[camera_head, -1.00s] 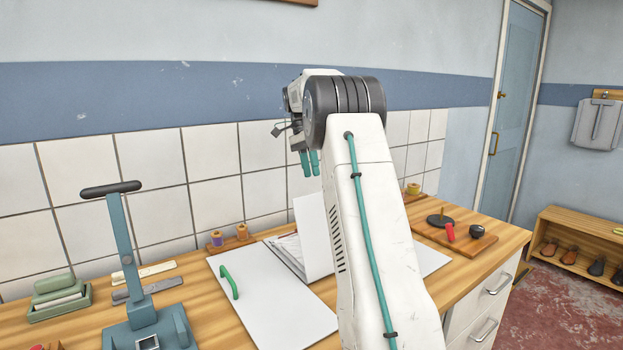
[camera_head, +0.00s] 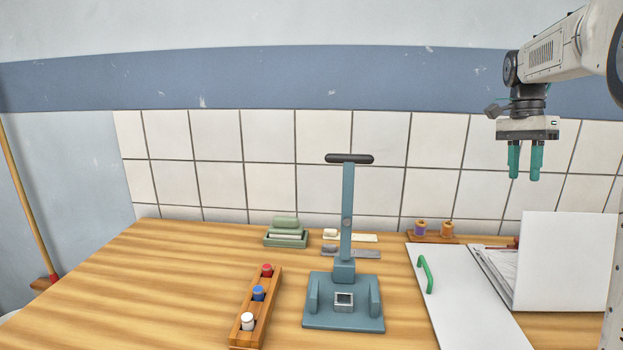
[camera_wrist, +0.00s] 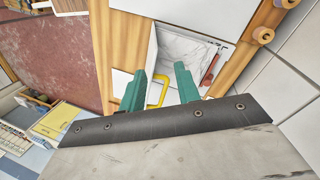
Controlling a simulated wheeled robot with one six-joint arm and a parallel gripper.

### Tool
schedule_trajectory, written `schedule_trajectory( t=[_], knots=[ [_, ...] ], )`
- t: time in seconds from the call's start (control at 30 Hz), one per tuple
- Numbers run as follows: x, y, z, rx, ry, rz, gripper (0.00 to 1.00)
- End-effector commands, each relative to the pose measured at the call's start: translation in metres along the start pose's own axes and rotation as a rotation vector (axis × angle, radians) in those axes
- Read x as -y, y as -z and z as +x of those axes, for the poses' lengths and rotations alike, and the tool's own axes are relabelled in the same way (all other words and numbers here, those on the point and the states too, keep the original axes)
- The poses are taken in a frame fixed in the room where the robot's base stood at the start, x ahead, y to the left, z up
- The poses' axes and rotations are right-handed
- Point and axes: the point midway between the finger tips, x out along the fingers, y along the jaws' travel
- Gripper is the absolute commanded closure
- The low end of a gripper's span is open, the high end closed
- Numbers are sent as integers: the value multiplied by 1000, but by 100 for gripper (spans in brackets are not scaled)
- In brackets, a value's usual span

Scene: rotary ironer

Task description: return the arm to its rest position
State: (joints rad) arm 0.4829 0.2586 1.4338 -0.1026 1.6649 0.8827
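My gripper (camera_head: 525,161) hangs in the air at the upper right of the head view, above the worktop and in front of the tiled wall. Its two green fingers point down with a narrow gap between them and nothing held. In the wrist view the fingers (camera_wrist: 159,88) are apart, with a yellow handle (camera_wrist: 157,90) seen between and beyond them. My white arm reaches in from the right edge of the head view.
Below my gripper are a white panel with a green handle (camera_head: 425,274), an open bin (camera_head: 493,270) and a raised white lid (camera_head: 566,262). A teal lever press (camera_head: 344,304), a bottle rack (camera_head: 257,308) and a green dish (camera_head: 286,236) stand left. The worktop's left (camera_head: 165,290) is clear.

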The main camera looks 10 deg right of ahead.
Motion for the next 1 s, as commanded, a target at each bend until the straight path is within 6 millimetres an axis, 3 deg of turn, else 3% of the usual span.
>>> schedule_trajectory(
  t=[0.03,0.1,0.27,0.5,0.73,0.9,1.0],
  knots=[
    [-8,-27,-4,-16,16,-72,67],
    [-18,-59,-3,-36,38,-177,67],
    [-46,-128,8,-82,84,-415,67],
    [-100,-216,51,-158,146,-769,67],
    [-151,-277,116,-238,197,-1095,67],
    [-176,-301,160,-283,221,-1267,67],
    [-184,-308,174,-298,228,-1323,67]
  ],
)
